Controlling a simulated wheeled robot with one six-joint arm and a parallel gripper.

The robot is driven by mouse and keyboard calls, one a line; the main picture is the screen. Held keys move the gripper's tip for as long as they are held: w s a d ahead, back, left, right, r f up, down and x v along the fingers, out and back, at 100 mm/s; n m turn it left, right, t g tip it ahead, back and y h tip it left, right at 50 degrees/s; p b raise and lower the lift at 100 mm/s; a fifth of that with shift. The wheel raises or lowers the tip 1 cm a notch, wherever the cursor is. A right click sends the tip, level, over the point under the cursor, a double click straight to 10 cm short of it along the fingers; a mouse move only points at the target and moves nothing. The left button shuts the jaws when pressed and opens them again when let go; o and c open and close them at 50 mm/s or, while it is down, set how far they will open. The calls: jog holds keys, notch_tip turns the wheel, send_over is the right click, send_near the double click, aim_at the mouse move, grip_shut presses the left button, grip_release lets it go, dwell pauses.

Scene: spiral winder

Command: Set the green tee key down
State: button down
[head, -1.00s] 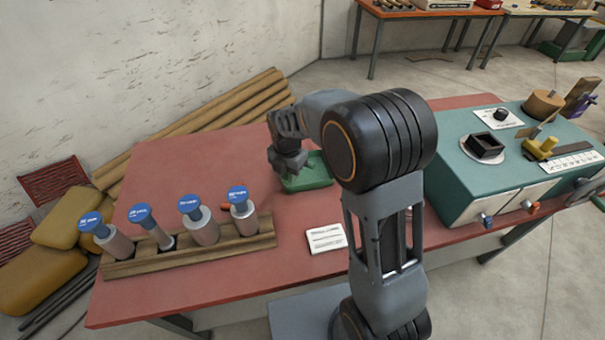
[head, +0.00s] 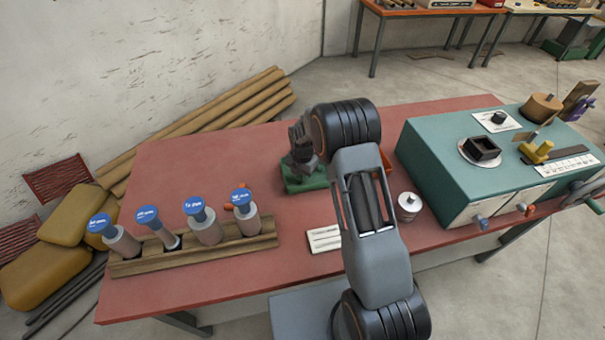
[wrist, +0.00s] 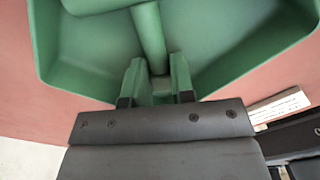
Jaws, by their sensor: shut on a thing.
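The green tee key (wrist: 149,36) shows in the wrist view as a round green bar running up from between the fingers, with a crosswise green part at the top edge. My gripper (wrist: 155,82) is shut on it. Behind and around the key is a green tray (wrist: 58,72) with raised sloping walls. In the head view my gripper (head: 301,160) is low over the green tray (head: 303,187) on the red bench. The key cannot be made out there, hidden by my gripper. I cannot tell whether the key touches the tray floor.
A wooden rack (head: 195,258) with several blue-topped tools stands at the left front. A white card (head: 324,238) lies in front of the tray. A white can (head: 408,205) and the teal winder machine (head: 440,165) stand right of my arm. The bench's back left is clear.

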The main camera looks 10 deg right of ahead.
jog(key=shift+f, duration=0.2)
jog(key=shift+f, duration=0.1)
jog(key=c, duration=1)
grip_release()
jog(key=shift+o, duration=0.2)
